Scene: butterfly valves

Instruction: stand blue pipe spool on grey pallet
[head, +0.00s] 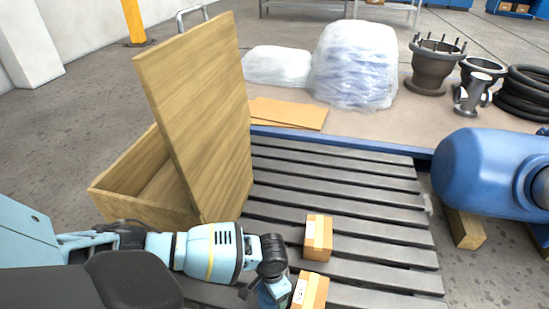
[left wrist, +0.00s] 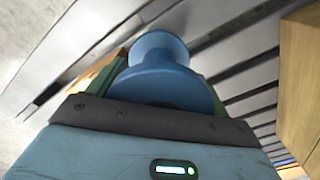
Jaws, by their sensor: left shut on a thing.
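The blue pipe spool (left wrist: 165,82) is a short pipe with round flanges, seen close up in the left wrist view. My left gripper (left wrist: 155,85) is shut on it, with a green finger on each side. In the head view my left gripper (head: 268,290) is at the bottom edge, over the near part of the grey pallet (head: 340,185), and mostly hides the spool. The slats of the pallet also show behind the spool in the left wrist view (left wrist: 235,50). I cannot tell whether the spool touches the slats. My right gripper is out of view.
Two small cartons sit on the pallet right of my left gripper, one farther (head: 318,238) and one nearer (head: 309,291). A wooden crate (head: 110,195) with a tall upright panel (head: 205,110) stands left. A blue tank (head: 485,170) lies right. The pallet's middle and far slats are clear.

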